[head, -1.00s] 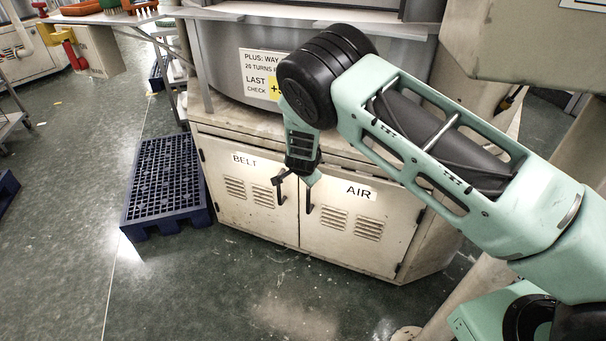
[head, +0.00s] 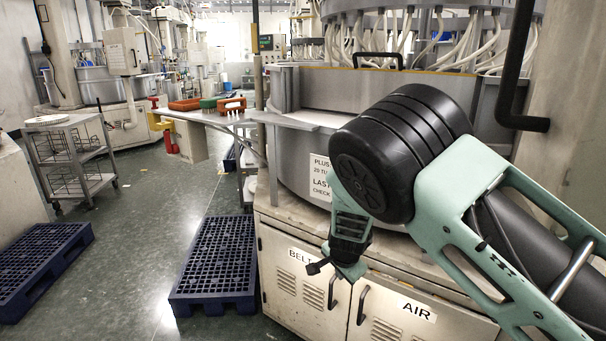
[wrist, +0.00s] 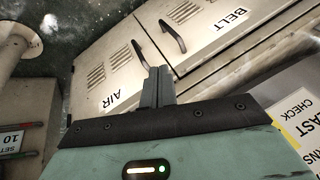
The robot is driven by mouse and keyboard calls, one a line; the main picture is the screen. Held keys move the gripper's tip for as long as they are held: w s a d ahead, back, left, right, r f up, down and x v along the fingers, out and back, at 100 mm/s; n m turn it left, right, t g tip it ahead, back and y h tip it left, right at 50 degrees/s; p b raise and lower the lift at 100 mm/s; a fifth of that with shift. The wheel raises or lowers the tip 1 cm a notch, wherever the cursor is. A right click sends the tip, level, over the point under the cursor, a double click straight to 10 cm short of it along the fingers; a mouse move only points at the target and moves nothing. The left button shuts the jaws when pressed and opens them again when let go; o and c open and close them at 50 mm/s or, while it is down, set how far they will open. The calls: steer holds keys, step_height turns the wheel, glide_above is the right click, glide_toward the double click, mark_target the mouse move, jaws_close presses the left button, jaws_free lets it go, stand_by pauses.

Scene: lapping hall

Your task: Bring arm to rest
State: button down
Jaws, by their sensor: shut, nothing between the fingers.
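My arm is raised and bent in front of the machine, with its black elbow joint and green link filling the right of the head view. My gripper (head: 337,268) hangs down below the black joint, in front of the cabinet doors marked BELT and AIR. In the wrist view my gripper (wrist: 159,82) has its two grey fingers together, with nothing between them. The fingers appear over the AIR door (wrist: 125,70) near the two dark handles. I cannot tell how far they are from the handles.
The cabinet (head: 300,275) stands close ahead under the machine. A blue pallet (head: 215,265) lies on the floor to its left, and another pallet (head: 40,262) is farther left. A shelf with brushes (head: 207,104) juts out at left. A wire cart (head: 70,160) stands farther back. Floor between pallets is clear.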

steer(key=s+a+r+n+g+y+p, duration=0.25)
steer(key=s+r+n, duration=0.25)
steer(key=s+r, duration=0.6)
steer(key=s+a+r+n+g+y+p, duration=0.1)
steer(key=s+a+r+n+g+p, duration=0.3)
steer(key=s+r, duration=0.8)
steer(key=s+d+r+n+h, duration=0.1)
steer(key=s+d+n, duration=0.3)
steer(key=s, duration=0.4)
steer(key=s+d+r+n+t+h, duration=0.1)
steer(key=s+d+r+n, duration=0.2)
steer(key=s, duration=0.6)
steer(key=shift+d+r+n, duration=0.35)
steer(key=shift+d+n, duration=0.7)
steer(key=shift+n, duration=0.05)
steer(key=shift+s+h, duration=0.1)
steer(key=shift+h, duration=0.15)
